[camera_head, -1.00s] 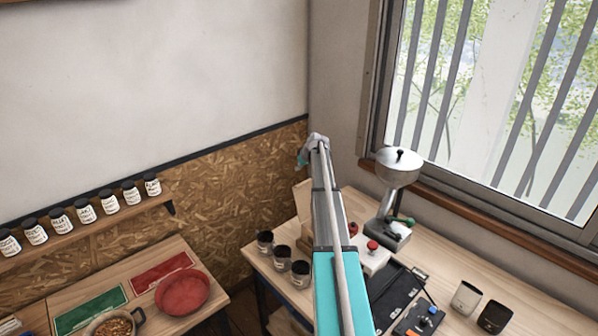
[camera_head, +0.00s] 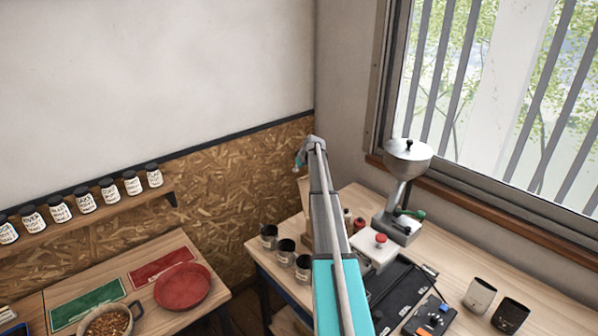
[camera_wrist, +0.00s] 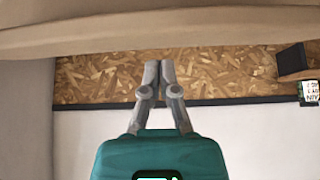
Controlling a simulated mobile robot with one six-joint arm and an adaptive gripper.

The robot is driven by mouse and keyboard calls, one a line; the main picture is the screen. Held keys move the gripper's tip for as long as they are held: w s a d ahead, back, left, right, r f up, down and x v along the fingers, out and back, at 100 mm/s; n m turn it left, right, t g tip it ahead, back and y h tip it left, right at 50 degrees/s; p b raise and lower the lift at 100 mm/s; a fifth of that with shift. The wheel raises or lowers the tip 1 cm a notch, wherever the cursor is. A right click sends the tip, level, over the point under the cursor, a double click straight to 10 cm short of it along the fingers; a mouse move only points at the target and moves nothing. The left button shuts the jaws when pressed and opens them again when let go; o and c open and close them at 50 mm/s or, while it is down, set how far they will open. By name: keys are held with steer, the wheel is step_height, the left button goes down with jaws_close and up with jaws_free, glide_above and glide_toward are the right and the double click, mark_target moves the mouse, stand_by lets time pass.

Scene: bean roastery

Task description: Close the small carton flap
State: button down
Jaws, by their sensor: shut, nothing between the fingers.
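The carton shows in the head view only as a tan upright panel (camera_head: 304,192) at the back of the right-hand bench, mostly hidden behind my arm. I cannot make out its flap there. My gripper (camera_wrist: 160,72) is shut and empty in the wrist view, its two fingers together in front of the chipboard wall. A pale brown surface (camera_wrist: 160,30) spans the top of that view beyond the fingertips; I cannot tell whether it is carton or bench. In the head view my arm's end is over the back of the bench, and the fingers are hard to see.
The right-hand bench (camera_head: 462,262) holds several dark cups, a white box with a red knob (camera_head: 378,246), a grinder (camera_head: 405,190), a black tray and two small containers. Red bowl (camera_head: 183,287) and bean pan (camera_head: 108,322) stand on the left-hand table. Jars line a wall shelf.

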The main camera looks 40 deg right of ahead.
steer(key=shift+s+d+f+b, duration=0.1)
steer(key=shift+s+f+b, duration=0.2)
steer(key=shift+s, duration=0.65)
steer(key=shift+s+f+b, duration=0.1)
steer(key=shift+s+f, duration=0.25)
steer(key=shift+s, duration=0.55)
steer(key=shift+a, duration=0.25)
